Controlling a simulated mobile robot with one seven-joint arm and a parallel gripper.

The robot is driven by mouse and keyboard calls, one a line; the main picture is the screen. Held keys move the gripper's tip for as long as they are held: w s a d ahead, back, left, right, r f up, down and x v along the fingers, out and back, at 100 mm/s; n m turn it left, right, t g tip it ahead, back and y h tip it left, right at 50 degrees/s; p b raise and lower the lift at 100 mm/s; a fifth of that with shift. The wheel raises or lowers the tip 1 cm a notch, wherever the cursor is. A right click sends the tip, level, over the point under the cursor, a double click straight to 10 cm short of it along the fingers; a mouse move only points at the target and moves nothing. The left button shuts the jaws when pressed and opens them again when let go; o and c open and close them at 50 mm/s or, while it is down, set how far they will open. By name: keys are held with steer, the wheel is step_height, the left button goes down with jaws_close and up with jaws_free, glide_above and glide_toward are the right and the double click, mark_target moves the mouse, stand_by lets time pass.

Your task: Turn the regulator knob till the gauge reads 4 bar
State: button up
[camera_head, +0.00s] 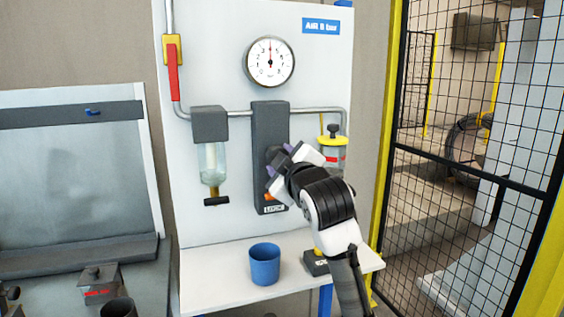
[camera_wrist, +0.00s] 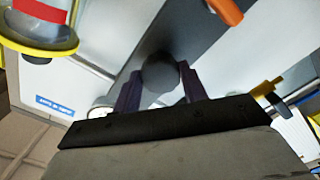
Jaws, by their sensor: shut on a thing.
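The round white gauge (camera_head: 256,66) is on the upper panel. Its needle looks roughly upright with red near the top; the numbers are too small to read. The dark regulator block (camera_head: 270,118) stands below the gauge. My gripper (camera_head: 277,160) is at the front of this block, and its fingers and wrist hide most of the knob in the head view. In the wrist view the dark round knob (camera_wrist: 160,73) sits between the two purple fingers, and my gripper (camera_wrist: 159,88) is shut on it.
An orange part (camera_wrist: 226,10) is close to the knob. A clear filter bowl (camera_head: 212,162) hangs left of the block, and a yellow-topped lubricator (camera_head: 333,155) is at its right. A red lever (camera_head: 173,72) is on the left pipe. A blue cup (camera_head: 265,264) stands on the shelf below.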

steer(key=o, duration=1)
steer(key=shift+c, duration=0.2)
steer(key=shift+s, duration=0.1)
steer(key=b+v, duration=0.3)
steer(key=v, duration=1)
steer(key=shift+s+b, duration=0.3)
steer(key=shift+d, duration=0.1)
